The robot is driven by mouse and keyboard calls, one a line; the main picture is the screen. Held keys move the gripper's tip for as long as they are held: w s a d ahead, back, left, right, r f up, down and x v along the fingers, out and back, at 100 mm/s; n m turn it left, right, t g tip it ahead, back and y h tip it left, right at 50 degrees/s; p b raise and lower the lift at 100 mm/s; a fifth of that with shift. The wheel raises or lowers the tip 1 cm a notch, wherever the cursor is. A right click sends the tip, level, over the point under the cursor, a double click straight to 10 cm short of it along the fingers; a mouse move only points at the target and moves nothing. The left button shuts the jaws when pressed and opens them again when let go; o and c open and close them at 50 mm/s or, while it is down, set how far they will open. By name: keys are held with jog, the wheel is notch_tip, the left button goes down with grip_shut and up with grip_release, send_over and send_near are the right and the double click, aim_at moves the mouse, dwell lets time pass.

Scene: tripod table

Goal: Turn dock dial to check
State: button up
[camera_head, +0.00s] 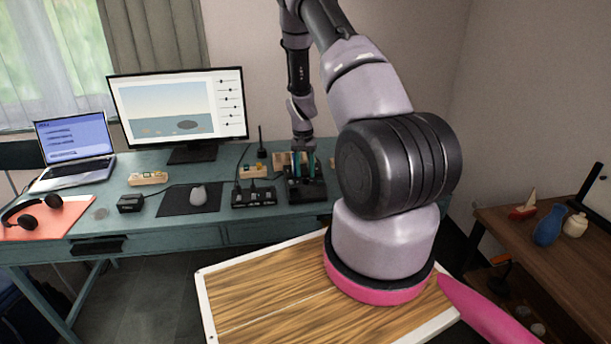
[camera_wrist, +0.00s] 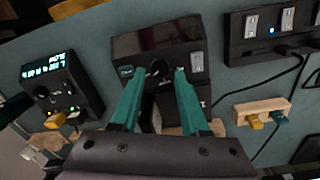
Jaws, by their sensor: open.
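A black dock (camera_wrist: 155,42) sits on the blue-green desk, in the middle of the wrist view. It also shows in the head view (camera_head: 306,191), partly covered by my arm's end. A dark round dial (camera_wrist: 158,70) is on its face, with a small teal-lit marking left of it, too small to read, and a grey switch right of it. My gripper (camera_wrist: 158,76) is open, its teal fingertips on either side of the dial. I cannot tell whether they touch it. My gripper also shows over the dock in the head view (camera_head: 303,165). The dial's pointer position is unclear.
In the wrist view, a black unit with a lit display (camera_wrist: 62,85) stands left of the dock. A black switch strip (camera_wrist: 270,32) and a wooden block with plugs (camera_wrist: 262,112) are to the right, with cables between. The monitor (camera_head: 178,106) stands farther left in the head view.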

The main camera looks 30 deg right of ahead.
notch_tip(320, 180, up, 9)
jog(key=shift+a, duration=0.2)
jog(key=shift+w+f, duration=0.1)
jog(key=shift+f, duration=0.05)
notch_tip(320, 180, up, 12)
jog(key=t, duration=0.2)
send_over(304, 179)
jog(key=s+a, duration=0.1)
jog(key=a, duration=0.3)
jog(key=s+a+r+n+t+y, duration=0.1)
jog(key=s+a+r, duration=0.1)
jog(key=s+r, duration=0.35)
jog(key=s+a+r+t+y, duration=0.1)
jog(key=s+a+r, duration=0.15)
jog(key=r, duration=0.65)
jog(key=s+a+r+n+t, duration=0.1)
jog(key=s+a+r, duration=0.2)
jog(key=s, duration=0.6)
jog(key=s+a+r+t, duration=0.2)
jog(key=s+a+r, duration=0.1)
jog(key=s+r, duration=0.5)
jog(key=shift+s+a+n+t, duration=0.3)
jog(key=shift+s+a+n, duration=0.1)
jog(key=shift+s, duration=0.55)
